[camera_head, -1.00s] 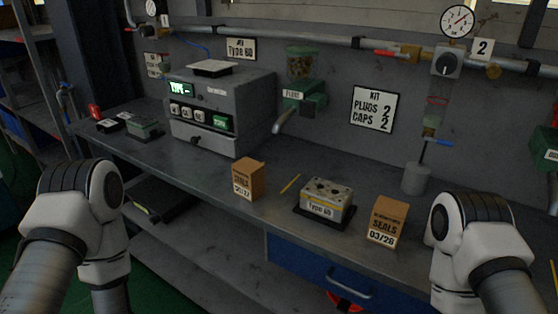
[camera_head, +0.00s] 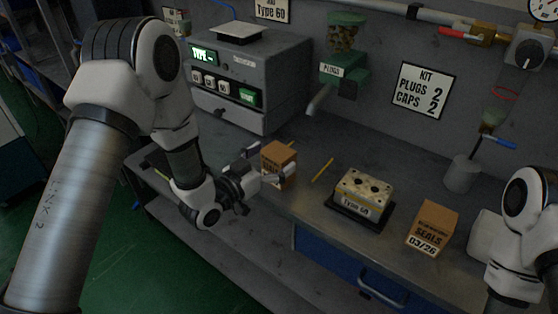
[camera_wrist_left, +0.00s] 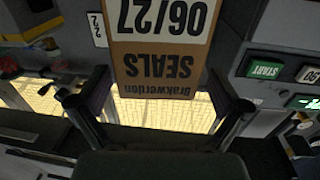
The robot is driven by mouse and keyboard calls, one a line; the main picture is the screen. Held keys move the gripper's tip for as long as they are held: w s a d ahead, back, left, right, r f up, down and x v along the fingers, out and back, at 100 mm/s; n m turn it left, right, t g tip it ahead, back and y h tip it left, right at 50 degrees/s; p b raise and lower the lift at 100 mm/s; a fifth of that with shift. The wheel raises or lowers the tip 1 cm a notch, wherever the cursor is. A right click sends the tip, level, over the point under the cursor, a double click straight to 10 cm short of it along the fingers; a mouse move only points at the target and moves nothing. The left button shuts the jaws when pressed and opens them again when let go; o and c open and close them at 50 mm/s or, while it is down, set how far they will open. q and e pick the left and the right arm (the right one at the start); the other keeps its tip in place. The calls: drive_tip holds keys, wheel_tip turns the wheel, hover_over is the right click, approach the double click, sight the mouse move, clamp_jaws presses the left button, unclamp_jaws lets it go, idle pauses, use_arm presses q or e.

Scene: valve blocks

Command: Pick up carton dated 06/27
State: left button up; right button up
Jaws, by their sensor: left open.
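The carton dated 06/27 (camera_wrist_left: 160,48) shows upside down in the left wrist view, its white date label and the word SEALS facing the camera. In the head view it is the brown carton (camera_head: 280,152) near the bench's front edge, its label partly hidden by my gripper. My left gripper (camera_head: 267,164) is open, with its fingers at the front of this carton, one toward each side. In the left wrist view the carton shows between the spread fingers; contact cannot be told. My right gripper is out of view; only the right arm shows.
Another carton, dated 03/26 (camera_head: 433,228), stands to the right. Between the cartons are a yellow pencil-like stick (camera_head: 322,170) and a Type 60 valve block (camera_head: 364,190) on a dark tray. A grey test box (camera_head: 235,85) stands behind left. A blue drawer (camera_head: 340,268) lies below.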

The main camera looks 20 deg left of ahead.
use_arm(q)
drive_tip(key=shift+d+r, duration=0.1)
drive_tip(key=shift+d, duration=0.15)
drive_tip(key=shift+w+a, duration=0.15)
drive_tip(key=shift+w, duration=0.05)
drive_tip(key=c, duration=1.4)
drive_tip(key=shift+c, duration=0.2)
